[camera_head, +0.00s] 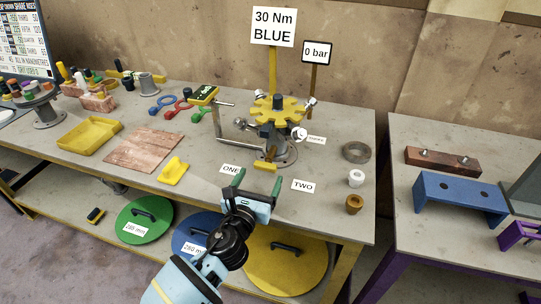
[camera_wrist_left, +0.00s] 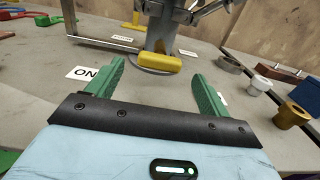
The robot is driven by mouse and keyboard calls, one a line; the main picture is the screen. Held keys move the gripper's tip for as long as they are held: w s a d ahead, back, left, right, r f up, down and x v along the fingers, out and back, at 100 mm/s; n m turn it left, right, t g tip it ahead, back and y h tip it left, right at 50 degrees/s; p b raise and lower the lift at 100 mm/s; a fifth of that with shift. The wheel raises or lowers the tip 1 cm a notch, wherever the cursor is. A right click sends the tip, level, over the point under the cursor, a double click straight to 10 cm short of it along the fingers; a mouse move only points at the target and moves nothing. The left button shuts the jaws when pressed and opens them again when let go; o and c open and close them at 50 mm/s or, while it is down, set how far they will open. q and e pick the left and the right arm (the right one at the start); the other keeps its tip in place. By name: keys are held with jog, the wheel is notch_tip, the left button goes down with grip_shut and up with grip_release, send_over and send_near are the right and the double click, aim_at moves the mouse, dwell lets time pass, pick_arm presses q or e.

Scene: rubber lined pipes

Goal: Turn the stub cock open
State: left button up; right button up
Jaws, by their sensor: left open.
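A metal pipe stand (camera_head: 283,150) with a yellow star-shaped wheel (camera_head: 278,108) on top stands on the grey bench. A short yellow bar (camera_head: 265,166) sits low at its front, probably the stub cock's handle; it also shows in the left wrist view (camera_wrist_left: 154,62). My left gripper (camera_head: 256,184) is open, its green fingers pointing at the stand. In the left wrist view the left gripper (camera_wrist_left: 157,72) has nothing between its fingers, and the yellow bar lies just beyond the gap, apart from them. My right gripper is not in view.
A grey ring (camera_head: 356,152), a white fitting (camera_head: 356,178) and a brass fitting (camera_head: 354,203) stand at the right. A bent metal pipe (camera_head: 218,125) rises at the left. Signs read 30 Nm BLUE (camera_head: 273,26) and 0 bar (camera_head: 317,51).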

aim_at(264, 169)
pick_arm(q)
jog(key=shift+w+d, duration=0.1)
jog(key=shift+w, duration=0.2)
jog(key=b+x, duration=0.1)
jog(key=x, duration=0.4)
jog(key=shift+w+d+f+b, duration=0.1)
jog(key=shift+w+d+b, duration=0.05)
jog(key=shift+w+b, duration=0.15)
jog(key=shift+w+d, duration=0.1)
jog(key=shift+w, duration=0.2)
jog(key=shift+w+d, duration=0.1)
jog(key=shift+w, duration=0.2)
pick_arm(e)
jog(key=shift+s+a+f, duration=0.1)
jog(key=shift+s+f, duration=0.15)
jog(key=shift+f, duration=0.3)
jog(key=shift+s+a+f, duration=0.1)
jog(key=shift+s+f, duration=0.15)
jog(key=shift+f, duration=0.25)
pick_arm(q)
jog(key=shift+c, duration=0.4)
jog(key=c, duration=0.9)
jog(key=n, duration=0.5)
jog(key=shift+n, duration=0.4)
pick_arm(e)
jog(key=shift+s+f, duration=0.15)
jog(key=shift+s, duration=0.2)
